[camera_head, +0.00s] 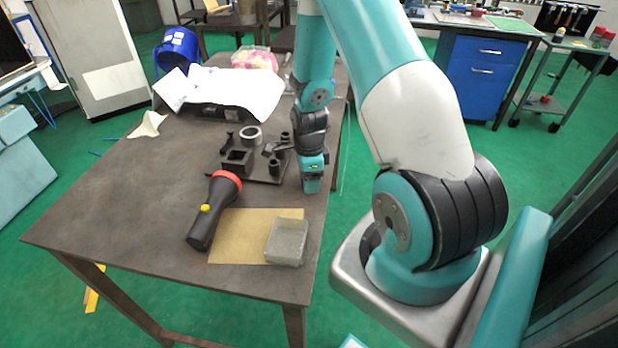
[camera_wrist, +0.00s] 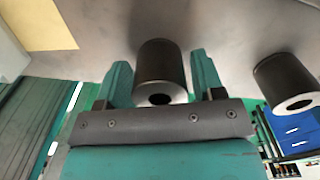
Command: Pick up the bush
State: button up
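A dark hollow cylinder (camera_wrist: 160,75), which looks like the bush, shows in the wrist view with its open bore facing the camera. My gripper (camera_wrist: 165,75) has one teal finger on each side of it, with a thin gap at the sides and no clear contact. In the head view my gripper (camera_head: 312,183) points down at the right side of the dark fixture plate (camera_head: 262,176), low over the table. I cannot match the cylinder to one part there, as several dark posts stand close together.
A second dark cylinder (camera_wrist: 285,82) with a pale end ring stands to the right in the wrist view. On the table (camera_head: 130,205) are a grey ring (camera_head: 250,133), a flashlight (camera_head: 212,212), a tan mat (camera_head: 235,237) and a clear box (camera_head: 287,243). The table's left front is clear.

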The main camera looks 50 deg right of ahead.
jog(key=c, duration=0.9)
jog(key=shift+r, duration=0.1)
